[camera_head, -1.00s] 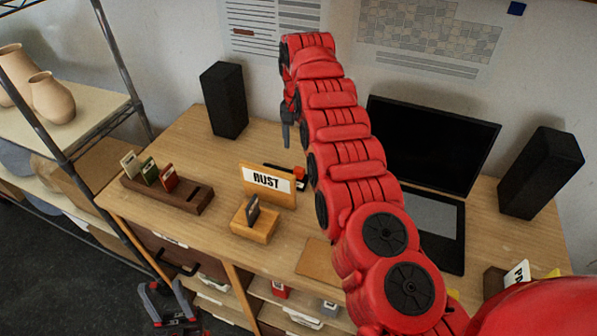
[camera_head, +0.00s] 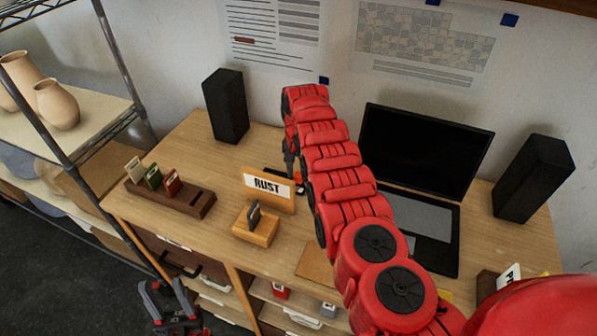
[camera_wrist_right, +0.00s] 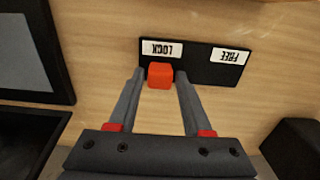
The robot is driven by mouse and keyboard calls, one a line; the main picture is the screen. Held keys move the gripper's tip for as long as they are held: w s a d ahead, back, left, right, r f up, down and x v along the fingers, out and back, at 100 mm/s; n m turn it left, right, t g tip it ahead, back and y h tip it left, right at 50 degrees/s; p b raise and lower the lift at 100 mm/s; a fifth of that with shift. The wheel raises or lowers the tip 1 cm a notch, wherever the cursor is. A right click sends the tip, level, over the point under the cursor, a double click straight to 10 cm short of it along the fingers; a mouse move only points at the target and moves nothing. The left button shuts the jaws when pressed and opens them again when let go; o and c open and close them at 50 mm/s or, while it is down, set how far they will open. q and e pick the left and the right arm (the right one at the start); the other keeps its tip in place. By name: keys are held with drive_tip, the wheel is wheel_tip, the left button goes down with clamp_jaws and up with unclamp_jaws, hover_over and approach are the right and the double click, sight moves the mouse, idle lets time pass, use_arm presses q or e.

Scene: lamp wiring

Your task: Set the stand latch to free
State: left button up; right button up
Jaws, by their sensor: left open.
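The stand latch is a black plate (camera_wrist_right: 215,63) with a red knob (camera_wrist_right: 160,75) and two white labels. In the right wrist view the knob is at the LOCK label (camera_wrist_right: 162,49), at the left end; the FREE label (camera_wrist_right: 231,56) is at the right end. My right gripper (camera_wrist_right: 161,78) is open, with one finger on each side of the knob; I cannot tell whether they touch it. In the head view my right gripper (camera_head: 290,168) hides much of the latch, behind the RUST sign (camera_head: 267,188). My left gripper (camera_head: 172,300) is open and empty, low in front of the desk.
A wooden block with a dark card (camera_head: 256,225) stands before the RUST sign. A dark rack with several colored cards (camera_head: 190,200) is to its left. A laptop (camera_head: 425,150) is to the right, between two black speakers (camera_head: 228,105) (camera_head: 532,178). Shelving with vases stands far left.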

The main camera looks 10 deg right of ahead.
clamp_jaws()
idle(1.1)
